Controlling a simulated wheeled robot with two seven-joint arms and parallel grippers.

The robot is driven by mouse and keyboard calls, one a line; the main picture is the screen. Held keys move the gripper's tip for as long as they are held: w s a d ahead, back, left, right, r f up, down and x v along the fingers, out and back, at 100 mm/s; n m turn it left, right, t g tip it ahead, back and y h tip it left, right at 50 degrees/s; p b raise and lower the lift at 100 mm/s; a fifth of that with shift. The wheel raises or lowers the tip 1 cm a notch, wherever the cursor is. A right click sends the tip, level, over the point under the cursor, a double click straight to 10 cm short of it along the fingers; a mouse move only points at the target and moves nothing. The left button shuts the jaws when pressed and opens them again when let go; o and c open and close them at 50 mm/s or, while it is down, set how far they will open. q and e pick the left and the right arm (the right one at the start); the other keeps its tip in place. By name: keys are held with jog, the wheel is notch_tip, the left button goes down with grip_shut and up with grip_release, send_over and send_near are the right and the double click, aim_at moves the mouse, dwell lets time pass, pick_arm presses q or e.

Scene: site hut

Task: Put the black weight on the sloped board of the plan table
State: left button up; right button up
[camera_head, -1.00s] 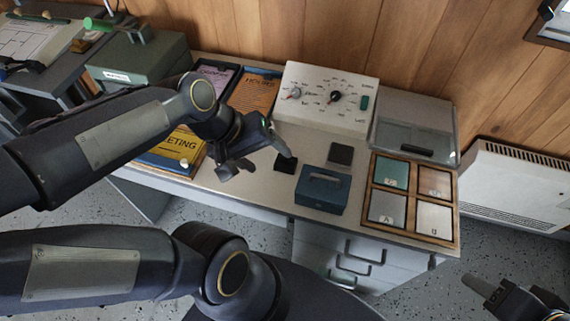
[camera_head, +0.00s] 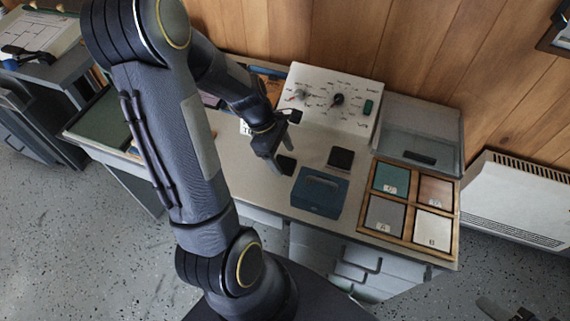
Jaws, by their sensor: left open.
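A small black block (camera_head: 286,165), which looks like the weight, lies on the long worktop just right of my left gripper's lower finger. A flat dark square (camera_head: 341,158) lies further right; I cannot tell its thickness. The plan table's pale sloped board (camera_head: 32,33), with a drawing on it, is at the far upper left, partly cut by the frame. My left gripper (camera_head: 283,142) is open and empty over the worktop, close to the black block and apart from it. Only the dark tip of my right gripper (camera_head: 496,308) shows at the bottom right; its jaws are unclear.
A blue box (camera_head: 319,192) stands in front of the dark squares. A cream dial panel (camera_head: 333,103) stands behind. A wooden frame with coloured tiles (camera_head: 365,226) and a clear-lidded case (camera_head: 420,125) are right. A green surface (camera_head: 103,120) shows left. My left arm hides much between.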

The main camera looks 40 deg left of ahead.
pick_arm(q)
jog(key=shift+x, duration=0.95)
grip_shut()
jog(key=shift+r, duration=0.1)
